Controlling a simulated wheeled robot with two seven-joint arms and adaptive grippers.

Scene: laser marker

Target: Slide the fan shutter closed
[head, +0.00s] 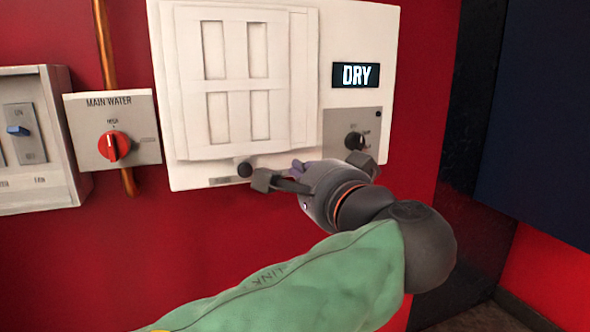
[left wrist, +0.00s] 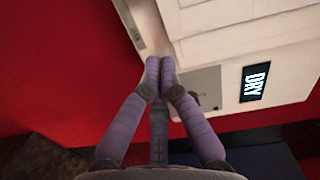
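In the left wrist view my left gripper's fingertips (left wrist: 159,70) are together in front of the unit's lower edge (left wrist: 152,25); the knob is not visible there. My right gripper is in neither view.
A "DRY" display (head: 356,75) and a dark dial (head: 355,141) are on the unit's right side. A main water box (head: 145,130) with a red knob and a switch box (head: 20,170) are to the left.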

